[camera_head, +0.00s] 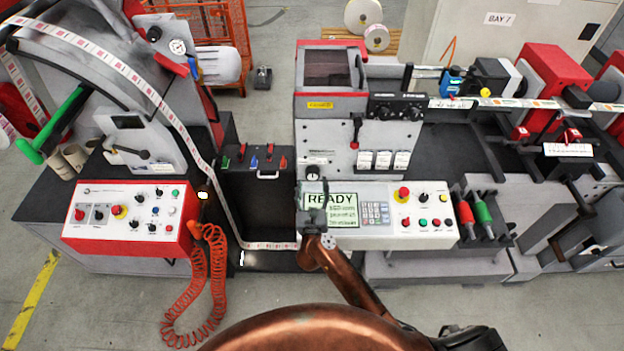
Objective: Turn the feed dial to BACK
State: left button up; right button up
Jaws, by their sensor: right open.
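I cannot tell which knob is the feed dial, because the small labels are too small to read. Black knobs sit on the red-edged control box (152,194) at the left. Two round dark dials sit on a black strip (396,106) below the dark window of the middle machine. More knobs and buttons are on the white right console (424,228). My right gripper (313,203) is open in front of the left part of the "READY" screen (372,212), partly covering it. It appears apart from the knobs. My left gripper is not in view.
A coiled orange hose (197,285) hangs from the left box. A label strip (150,85) curves down past the dark gap between the machines. Red and green-handled tools (474,217) stand at the right.

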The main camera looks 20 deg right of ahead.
aim_at(312, 176)
jog(key=shift+x, duration=1.55)
jog(key=shift+c, duration=0.2)
jog(key=c, duration=1.1)
